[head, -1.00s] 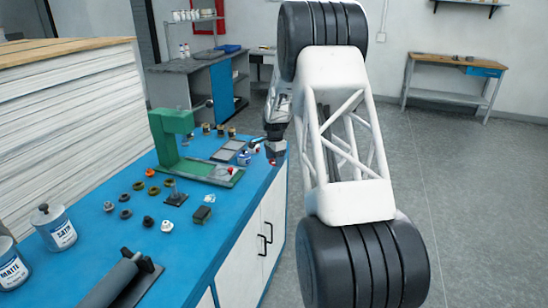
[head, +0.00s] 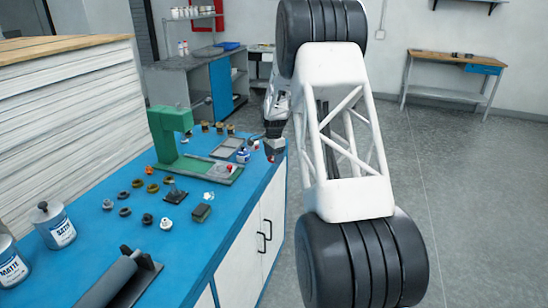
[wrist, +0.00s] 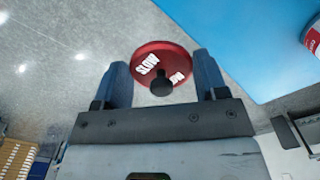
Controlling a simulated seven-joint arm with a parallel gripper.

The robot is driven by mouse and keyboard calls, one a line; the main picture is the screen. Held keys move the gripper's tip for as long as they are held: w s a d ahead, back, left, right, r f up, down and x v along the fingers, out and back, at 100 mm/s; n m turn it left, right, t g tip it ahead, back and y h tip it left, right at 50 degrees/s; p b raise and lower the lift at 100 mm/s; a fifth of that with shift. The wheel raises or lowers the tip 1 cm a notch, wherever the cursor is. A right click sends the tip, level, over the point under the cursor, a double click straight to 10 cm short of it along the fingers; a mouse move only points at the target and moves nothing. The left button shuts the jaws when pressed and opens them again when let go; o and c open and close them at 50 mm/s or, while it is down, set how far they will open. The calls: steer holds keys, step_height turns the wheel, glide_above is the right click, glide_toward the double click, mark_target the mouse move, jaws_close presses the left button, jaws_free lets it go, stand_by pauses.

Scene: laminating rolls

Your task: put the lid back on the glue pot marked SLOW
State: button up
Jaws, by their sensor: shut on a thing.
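My gripper (wrist: 161,78) is shut on a round red lid (wrist: 165,50) with a black knob and white lettering that reads SLOW. The lid sits between the two fingertips in the wrist view, over grey floor, just off the blue bench top. In the head view my gripper (head: 275,149) is at the bench's right edge, and the lid is a tiny red patch. A small blue-and-white pot (head: 243,156) stands on the bench just left of it. A pot with a red label (wrist: 314,38) is cut off at the wrist view's right edge. I cannot read either pot's marking.
The blue bench (head: 110,237) holds a green press (head: 170,135), a grey tray (head: 227,147), several small rings and knobs, a roller (head: 112,280) and a SATIN can (head: 54,226). Open floor (head: 460,200) lies to the right.

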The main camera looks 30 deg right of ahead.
steer(key=w+r+n, duration=0.1)
steer(key=w, duration=0.5)
steer(key=w+r+n, duration=0.2)
steer(key=w, duration=0.5)
steer(key=w+a+r+n, duration=0.1)
steer(key=w+r+n, duration=0.1)
steer(key=w, duration=0.4)
steer(key=shift+w+r, duration=0.1)
steer(key=shift+w, duration=0.1)
steer(key=shift+w+a+r+n, duration=0.1)
steer(key=shift+w+r+n, duration=0.15)
steer(key=shift+w, duration=0.3)
steer(key=shift+w+a+r+n, duration=0.1)
steer(key=shift+w+n, duration=0.25)
steer(key=shift+w, duration=0.15)
steer(key=shift+f, duration=0.2)
steer(key=shift+f, duration=3)
steer(key=shift+f, duration=0.2)
steer(key=o, duration=1)
steer(key=shift+o, duration=0.3)
steer(key=shift+r, duration=0.15)
